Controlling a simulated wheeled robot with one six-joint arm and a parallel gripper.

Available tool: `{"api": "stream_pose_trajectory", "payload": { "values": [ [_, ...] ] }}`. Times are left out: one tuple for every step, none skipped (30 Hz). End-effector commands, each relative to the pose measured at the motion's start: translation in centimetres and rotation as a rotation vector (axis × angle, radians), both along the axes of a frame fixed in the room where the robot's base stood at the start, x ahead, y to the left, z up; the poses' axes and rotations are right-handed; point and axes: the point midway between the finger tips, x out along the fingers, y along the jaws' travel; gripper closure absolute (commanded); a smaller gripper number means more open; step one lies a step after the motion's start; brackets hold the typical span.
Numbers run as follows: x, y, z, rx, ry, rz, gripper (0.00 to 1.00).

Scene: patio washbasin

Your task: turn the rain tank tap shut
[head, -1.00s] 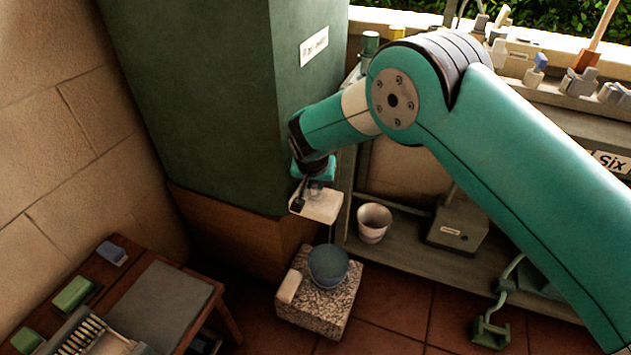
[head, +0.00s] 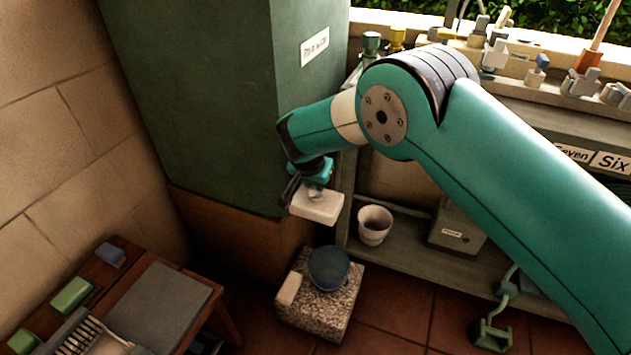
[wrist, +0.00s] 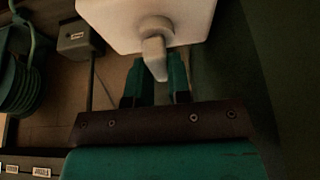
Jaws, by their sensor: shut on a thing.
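The tall green rain tank (head: 215,90) stands at the back left, with a white label high on its side. Its tap has a pale block (head: 318,208) low by the tank's right face. In the wrist view the pale block (wrist: 120,25) carries a round boss and a short pale lever (wrist: 154,60). My gripper (head: 316,187) is at the tap, just above the block in the head view. In the wrist view its teal fingers (wrist: 156,76) stand on both sides of the lever's end, shut on it. The head view hides most of the lever.
A blue-grey bowl (head: 329,266) stands on a speckled stone block (head: 318,310) below the tap. A white pot (head: 375,222) and a grey box (head: 456,232) stand on the low shelf at right. A wooden table (head: 215,300) is at lower left.

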Motion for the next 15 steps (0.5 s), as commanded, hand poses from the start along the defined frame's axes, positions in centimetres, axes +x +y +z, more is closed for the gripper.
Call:
{"api": "stream_pose_trajectory", "payload": {
  "values": [
    [-0.17, 0.15, -0.09, 0.001, 0.004, 0.001, 0.80],
    [-0.17, 0.15, -0.08, 0.001, 0.004, 0.002, 0.73],
    [-0.16, 0.15, -0.07, 0.000, 0.003, 0.002, 0.63],
    [-0.15, 0.14, -0.07, 0.000, 0.003, 0.002, 0.56],
    [-0.13, 0.12, -0.07, 0.001, 0.003, 0.001, 0.56],
    [-0.12, 0.11, -0.06, 0.000, 0.002, 0.001, 0.56],
    [-0.10, 0.09, -0.05, 0.000, 0.002, 0.001, 0.56],
    [-0.09, 0.09, -0.05, 0.000, 0.002, 0.001, 0.56],
    [-0.08, 0.07, -0.04, 0.000, 0.002, 0.001, 0.56],
    [-0.07, 0.07, -0.04, 0.000, 0.002, 0.001, 0.56],
    [-0.07, 0.07, -0.03, 0.000, 0.001, 0.001, 0.56],
    [-0.08, 0.07, 0.02, 0.001, 0.001, 0.001, 0.56],
    [-0.09, 0.09, 0.12, 0.001, 0.001, 0.001, 0.56],
    [-0.14, 0.12, 0.28, 0.001, 0.001, 0.001, 0.56],
    [-0.24, 0.18, 0.59, 0.001, 0.001, 0.001, 0.56]
  ]
}}
